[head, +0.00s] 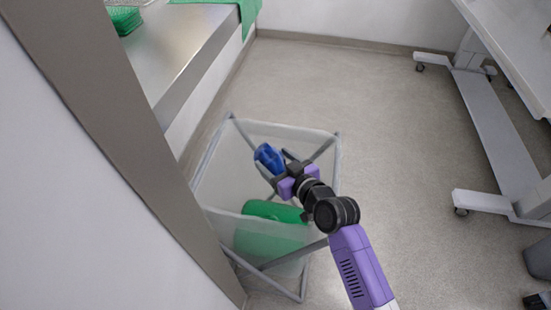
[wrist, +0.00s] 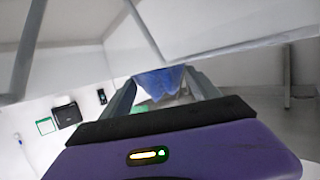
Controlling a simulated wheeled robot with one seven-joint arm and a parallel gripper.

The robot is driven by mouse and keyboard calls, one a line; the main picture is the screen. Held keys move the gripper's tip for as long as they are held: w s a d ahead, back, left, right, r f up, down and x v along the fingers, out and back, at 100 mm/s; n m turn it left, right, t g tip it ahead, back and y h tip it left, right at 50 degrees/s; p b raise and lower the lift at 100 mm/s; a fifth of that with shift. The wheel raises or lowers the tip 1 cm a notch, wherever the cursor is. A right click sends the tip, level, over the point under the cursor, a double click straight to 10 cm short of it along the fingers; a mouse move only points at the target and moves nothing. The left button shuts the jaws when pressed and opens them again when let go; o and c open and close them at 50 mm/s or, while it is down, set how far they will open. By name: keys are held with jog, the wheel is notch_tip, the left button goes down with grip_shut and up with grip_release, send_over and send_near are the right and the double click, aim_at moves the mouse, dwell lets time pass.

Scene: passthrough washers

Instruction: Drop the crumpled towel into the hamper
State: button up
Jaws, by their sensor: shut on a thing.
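A blue crumpled towel (head: 268,158) is held at the tips of my gripper (head: 281,174), over the open hamper in the head view. In the wrist view the blue towel (wrist: 159,82) shows between the two fingers of my gripper (wrist: 162,92). The hamper (head: 212,187) is a pale translucent bag on a grey crossed-leg frame. A green cloth (head: 272,212) lies inside it. My arm hides part of the hamper's right side. I cannot tell exactly how high the towel is relative to the rim.
A metal shelf (head: 185,62) with a green basket (head: 125,20) and green cloth (head: 236,8) is at upper left. A grey wall edge (head: 100,110) stands close to the hamper's left. A white wheeled table (head: 490,125) is at right. Floor between is clear.

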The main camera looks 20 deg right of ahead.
jog(key=o, duration=1.5)
jog(key=v, duration=0.7)
jog(key=shift+s+b, duration=0.3)
jog(key=shift+s, duration=0.1)
